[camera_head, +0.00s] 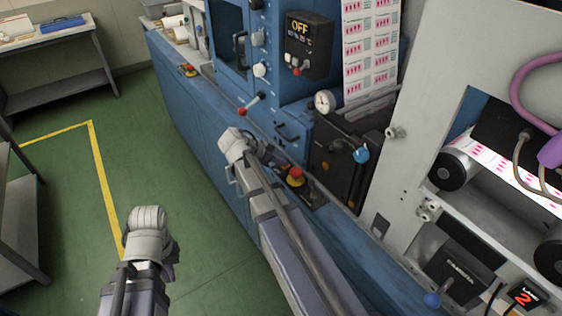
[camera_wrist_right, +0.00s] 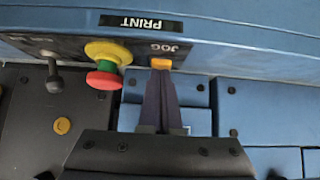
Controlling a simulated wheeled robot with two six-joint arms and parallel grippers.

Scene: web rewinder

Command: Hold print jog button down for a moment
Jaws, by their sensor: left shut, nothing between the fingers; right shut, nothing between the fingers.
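The print jog button (camera_wrist_right: 161,63) is a small orange button under the white word JOG on a dark panel, in the right wrist view. The black PRINT label (camera_wrist_right: 141,23) is above it. My right gripper (camera_wrist_right: 161,76) is shut and empty. Its fingertips are right at the button's lower edge and overlap it in the picture; I cannot tell whether they touch or press it.
A red emergency button on a yellow collar (camera_wrist_right: 104,68) sits close left of the jog button in the wrist view; it also shows in the head view (camera_head: 296,176). A dark lever knob (camera_wrist_right: 53,80) is further left. The green floor (camera_head: 60,200) has open room.

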